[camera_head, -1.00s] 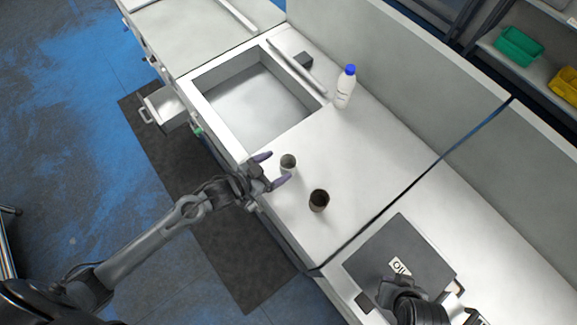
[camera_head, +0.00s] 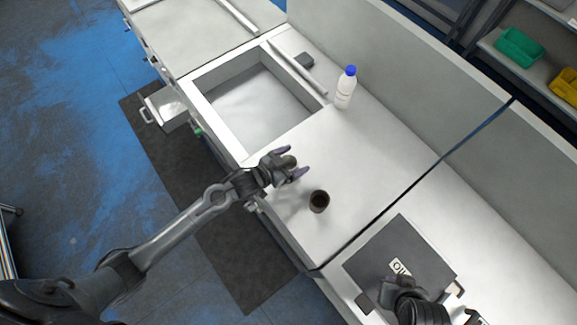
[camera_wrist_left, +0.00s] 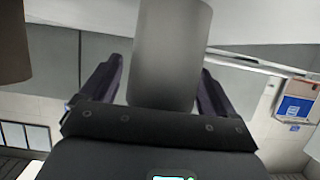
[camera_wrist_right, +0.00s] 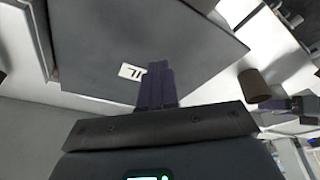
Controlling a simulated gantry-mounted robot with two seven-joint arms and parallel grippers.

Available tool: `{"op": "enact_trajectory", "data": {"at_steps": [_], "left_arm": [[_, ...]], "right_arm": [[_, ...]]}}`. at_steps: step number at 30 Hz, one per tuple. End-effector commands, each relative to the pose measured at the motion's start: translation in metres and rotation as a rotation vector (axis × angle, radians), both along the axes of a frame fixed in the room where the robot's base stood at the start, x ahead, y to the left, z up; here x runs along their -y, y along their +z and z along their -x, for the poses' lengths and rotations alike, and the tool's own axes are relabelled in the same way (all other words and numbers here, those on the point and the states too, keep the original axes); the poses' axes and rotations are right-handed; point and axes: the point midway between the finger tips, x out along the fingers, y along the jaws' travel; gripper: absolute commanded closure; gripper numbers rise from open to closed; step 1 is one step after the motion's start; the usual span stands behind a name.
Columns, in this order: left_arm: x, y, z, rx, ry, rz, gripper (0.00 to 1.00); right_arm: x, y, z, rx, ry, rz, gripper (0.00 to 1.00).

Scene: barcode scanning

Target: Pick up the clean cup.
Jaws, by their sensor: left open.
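A light grey cup (camera_head: 290,161) stands upright on the white counter; it fills the middle of the left wrist view (camera_wrist_left: 168,55). My left gripper (camera_head: 293,160) is open, with one finger on each side of this cup; whether the fingers touch it cannot be told. A dark brown cup (camera_head: 319,201) stands nearby, to the lower right, and shows at the left edge of the left wrist view (camera_wrist_left: 13,45). The grey cup looks the cleaner of the two. My right gripper (camera_wrist_right: 157,88) is shut and empty above a grey flat panel (camera_head: 405,258).
A white bottle with a blue cap (camera_head: 344,90) stands behind the cups near the back wall. A sink basin (camera_head: 290,136) is sunk into the counter at the upper left. The counter right of the cups is clear.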

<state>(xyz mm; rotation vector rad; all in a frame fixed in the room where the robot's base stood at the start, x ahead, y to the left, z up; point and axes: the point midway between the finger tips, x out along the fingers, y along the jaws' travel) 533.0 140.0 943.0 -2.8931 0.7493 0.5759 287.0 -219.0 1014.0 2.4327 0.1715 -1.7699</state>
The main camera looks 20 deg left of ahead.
Motion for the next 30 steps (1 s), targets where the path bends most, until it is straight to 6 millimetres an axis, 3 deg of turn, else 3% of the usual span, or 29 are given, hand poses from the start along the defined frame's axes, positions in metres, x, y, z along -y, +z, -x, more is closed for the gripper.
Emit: {"op": "enact_trajectory", "data": {"at_steps": [2,12,23,30], "left_arm": [[0.0,0.0,0.0,0.0,0.0,0.0,0.14],[0.0,0.0,0.0,0.0,0.0,0.0,0.65],[0.0,0.004,0.0,0.002,0.0,0.001,0.65],[-0.001,0.027,0.0,0.004,-0.001,0.0,0.65]], "right_arm": [[-0.001,0.0,0.0,0.0,-0.001,-0.002,1.0],[-0.002,0.0,0.0,0.0,-0.005,-0.008,1.0],[-0.002,0.0,0.0,-0.001,-0.003,-0.006,1.0],[0.0,0.001,0.0,-0.001,0.002,0.002,1.0]]}}
